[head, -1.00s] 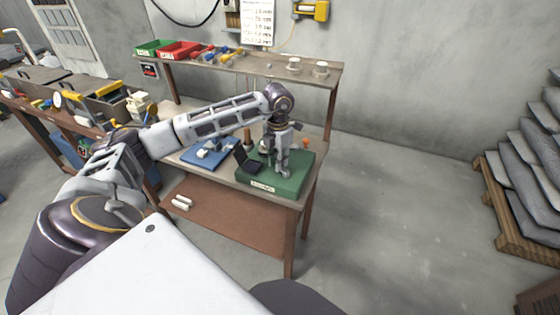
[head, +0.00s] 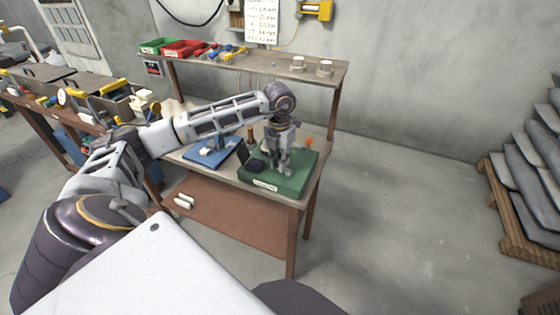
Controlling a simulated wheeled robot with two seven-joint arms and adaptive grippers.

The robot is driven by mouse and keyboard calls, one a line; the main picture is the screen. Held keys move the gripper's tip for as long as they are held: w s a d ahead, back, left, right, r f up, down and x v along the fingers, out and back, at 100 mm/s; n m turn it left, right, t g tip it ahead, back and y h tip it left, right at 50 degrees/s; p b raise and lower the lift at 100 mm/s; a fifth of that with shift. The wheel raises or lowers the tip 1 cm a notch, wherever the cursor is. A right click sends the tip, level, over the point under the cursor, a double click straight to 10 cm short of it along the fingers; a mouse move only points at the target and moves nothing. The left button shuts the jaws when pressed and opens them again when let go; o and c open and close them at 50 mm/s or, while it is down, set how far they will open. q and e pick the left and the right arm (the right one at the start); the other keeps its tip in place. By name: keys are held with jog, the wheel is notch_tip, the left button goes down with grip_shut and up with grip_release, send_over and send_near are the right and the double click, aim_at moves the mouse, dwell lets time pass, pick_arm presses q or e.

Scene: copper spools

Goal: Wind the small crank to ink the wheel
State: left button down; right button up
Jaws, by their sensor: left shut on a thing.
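My left gripper (head: 284,168) points down over the green base (head: 291,187) on the workbench. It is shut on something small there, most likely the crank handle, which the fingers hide. The wheel cannot be made out behind the gripper. A dark open box, likely an ink pad (head: 253,162), stands at the left of the green base with its lid raised. A small orange knob (head: 308,141) shows just right of the gripper, behind the base. My right gripper is not in view.
A blue base with a grey device (head: 211,151) sits left of the green one. A shelf (head: 283,73) behind holds red and green bins, tools and white spools. Open floor lies to the right, before a pallet of sacks (head: 528,170).

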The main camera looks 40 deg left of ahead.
aim_at(279, 158)
pick_arm(q)
jog(key=c, duration=1.3)
grip_release()
jog(key=shift+r, duration=6.05)
jog(key=shift+s+f, duration=0.1)
